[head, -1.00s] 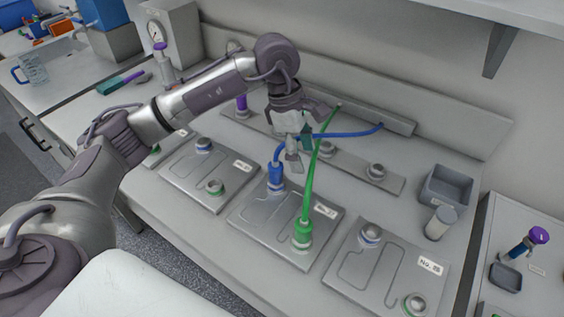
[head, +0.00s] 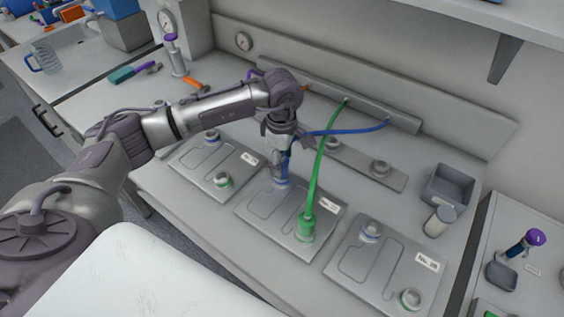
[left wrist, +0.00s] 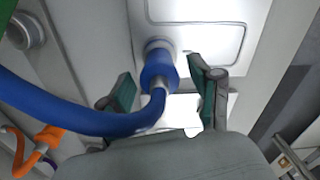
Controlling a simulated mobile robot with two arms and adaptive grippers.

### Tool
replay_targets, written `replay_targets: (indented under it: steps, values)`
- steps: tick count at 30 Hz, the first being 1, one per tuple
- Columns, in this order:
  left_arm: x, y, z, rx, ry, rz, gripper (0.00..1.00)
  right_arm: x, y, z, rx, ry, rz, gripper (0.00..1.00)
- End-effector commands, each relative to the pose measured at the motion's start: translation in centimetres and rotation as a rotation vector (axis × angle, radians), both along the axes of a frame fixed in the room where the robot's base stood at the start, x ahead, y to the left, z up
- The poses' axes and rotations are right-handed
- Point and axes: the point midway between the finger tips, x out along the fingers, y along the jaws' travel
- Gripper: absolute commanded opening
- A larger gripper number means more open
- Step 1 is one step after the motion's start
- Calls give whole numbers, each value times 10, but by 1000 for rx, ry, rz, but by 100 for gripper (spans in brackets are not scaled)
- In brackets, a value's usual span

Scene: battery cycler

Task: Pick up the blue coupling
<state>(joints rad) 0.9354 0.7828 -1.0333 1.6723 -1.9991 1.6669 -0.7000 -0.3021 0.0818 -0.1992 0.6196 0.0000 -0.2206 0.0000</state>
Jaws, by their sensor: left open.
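The blue coupling (left wrist: 157,68) sits on a port of the middle metal plate, with its blue hose bending away to the left in the left wrist view. In the head view the blue coupling (head: 282,176) is mostly hidden behind my gripper. My left gripper (head: 283,160) is low over it. In the left wrist view the left gripper (left wrist: 163,88) is open, with one green-padded finger on each side of the coupling. I cannot tell whether either finger touches it. My right gripper is not in view.
A green coupling (head: 306,228) with a green hose (head: 324,150) stands on the same middle plate (head: 262,218), close on the right. A grey bin (head: 449,186) and a small jar (head: 438,222) stand farther right.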

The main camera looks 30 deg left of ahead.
Motion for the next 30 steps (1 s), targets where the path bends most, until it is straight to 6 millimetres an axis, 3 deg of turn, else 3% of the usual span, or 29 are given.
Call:
replay_targets:
  steps: [1,6,14,25,30]
  values:
    - [-1,-2,-3,-1,5,0,63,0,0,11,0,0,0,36]
    - [0,-1,-25,-1,2,0,63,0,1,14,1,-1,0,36]
    - [0,-1,-29,0,0,0,63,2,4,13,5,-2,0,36]
    - [0,-1,-29,-1,-1,0,3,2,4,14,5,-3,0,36]
    - [0,-1,-29,-1,-1,0,0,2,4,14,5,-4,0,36]
